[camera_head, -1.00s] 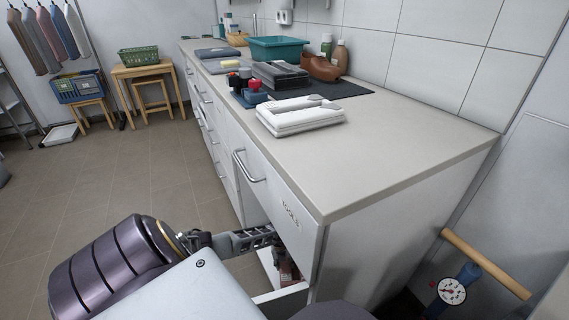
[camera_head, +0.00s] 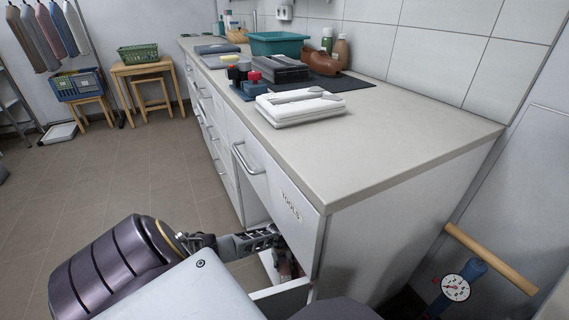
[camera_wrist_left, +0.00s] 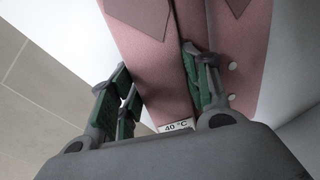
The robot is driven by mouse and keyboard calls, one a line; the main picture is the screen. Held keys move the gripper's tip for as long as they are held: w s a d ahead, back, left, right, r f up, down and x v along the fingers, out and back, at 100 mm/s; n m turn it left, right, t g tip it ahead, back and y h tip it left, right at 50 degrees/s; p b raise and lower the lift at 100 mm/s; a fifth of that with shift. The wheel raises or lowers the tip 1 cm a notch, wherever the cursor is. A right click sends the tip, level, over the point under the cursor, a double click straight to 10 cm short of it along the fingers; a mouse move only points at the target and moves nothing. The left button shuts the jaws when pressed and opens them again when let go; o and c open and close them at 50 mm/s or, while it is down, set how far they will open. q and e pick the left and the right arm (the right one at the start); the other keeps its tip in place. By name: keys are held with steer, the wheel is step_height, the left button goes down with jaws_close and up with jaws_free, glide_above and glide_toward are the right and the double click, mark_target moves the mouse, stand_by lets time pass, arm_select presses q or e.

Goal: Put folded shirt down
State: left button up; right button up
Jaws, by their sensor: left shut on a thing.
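In the left wrist view a folded pink shirt (camera_wrist_left: 150,60) with white buttons and a "40 °C" label lies between the green-padded fingers of my left gripper (camera_wrist_left: 160,78). The gripper is shut on it. In the head view my left gripper (camera_head: 272,240) is low at the counter's front, by an open lower drawer (camera_head: 283,299). A small reddish part at its fingers is mostly hidden, and I cannot tell whether the shirt touches the drawer floor. My right gripper is not in view.
The counter (camera_head: 400,145) carries a white folded stack (camera_head: 300,108), a dark stack (camera_head: 277,70), a teal basin (camera_head: 285,43) and bottles. Its near right end is clear. A drawer marked TOOLS (camera_head: 290,205) is closed above the gripper. A pressure gauge (camera_head: 456,288) stands at right.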

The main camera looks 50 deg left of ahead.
arm_select(q)
steer(key=shift+f, duration=0.1)
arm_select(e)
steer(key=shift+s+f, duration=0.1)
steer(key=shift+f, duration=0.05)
arm_select(q)
steer(key=o, duration=1.2)
steer(key=shift+c, duration=0.2)
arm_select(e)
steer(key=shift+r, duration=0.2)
